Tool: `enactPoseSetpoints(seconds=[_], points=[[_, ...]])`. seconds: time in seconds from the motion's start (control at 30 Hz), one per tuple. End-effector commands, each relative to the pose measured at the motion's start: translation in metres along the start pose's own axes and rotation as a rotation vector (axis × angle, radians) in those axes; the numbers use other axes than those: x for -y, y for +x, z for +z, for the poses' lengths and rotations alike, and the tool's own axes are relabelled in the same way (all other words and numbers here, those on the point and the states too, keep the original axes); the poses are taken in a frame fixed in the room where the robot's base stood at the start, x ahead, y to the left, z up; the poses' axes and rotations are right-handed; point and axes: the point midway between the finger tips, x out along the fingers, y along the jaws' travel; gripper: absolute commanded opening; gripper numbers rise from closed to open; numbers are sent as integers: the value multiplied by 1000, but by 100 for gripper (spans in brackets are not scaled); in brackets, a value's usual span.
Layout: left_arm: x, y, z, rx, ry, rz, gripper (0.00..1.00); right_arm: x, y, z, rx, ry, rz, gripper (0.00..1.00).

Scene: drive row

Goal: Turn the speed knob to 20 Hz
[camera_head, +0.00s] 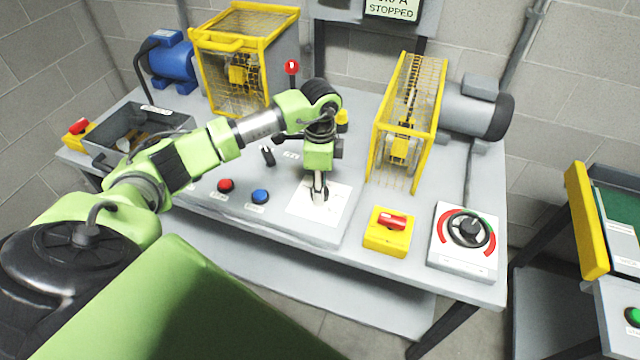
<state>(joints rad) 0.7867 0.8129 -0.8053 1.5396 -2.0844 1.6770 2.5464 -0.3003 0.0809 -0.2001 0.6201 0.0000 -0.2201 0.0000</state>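My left gripper (320,190) points down over another white plate (302,208) at the bench's front middle. A pale part shows between or just under its fingertips; it may be a knob, and the gripper hides most of it. I cannot tell whether the fingers are closed on it, nor which of the two controls is the speed knob. My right gripper is not in view.
A yellow box with a red switch (391,220) stands between the two plates. Red (226,185) and blue (260,196) buttons lie left of my gripper. Yellow mesh guards (407,125) and a grey motor (474,108) stand behind. A grey bin (130,140) is at left.

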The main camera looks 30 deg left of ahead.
Motion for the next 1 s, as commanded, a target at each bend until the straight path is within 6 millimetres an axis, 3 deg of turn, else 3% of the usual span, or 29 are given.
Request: enactPoseSetpoints(seconds=[0.3,0.8,0.83,0.87,1.0], points=[[2,-2,0,0,-109,-5,11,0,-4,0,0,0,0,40],[2,-2,0,-1,-126,-6,11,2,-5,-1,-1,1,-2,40],[2,-2,0,-1,-125,-6,38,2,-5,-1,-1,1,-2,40],[2,-2,0,-1,-125,-6,46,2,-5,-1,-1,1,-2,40],[2,-1,0,-1,-124,-4,50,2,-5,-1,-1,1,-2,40]])
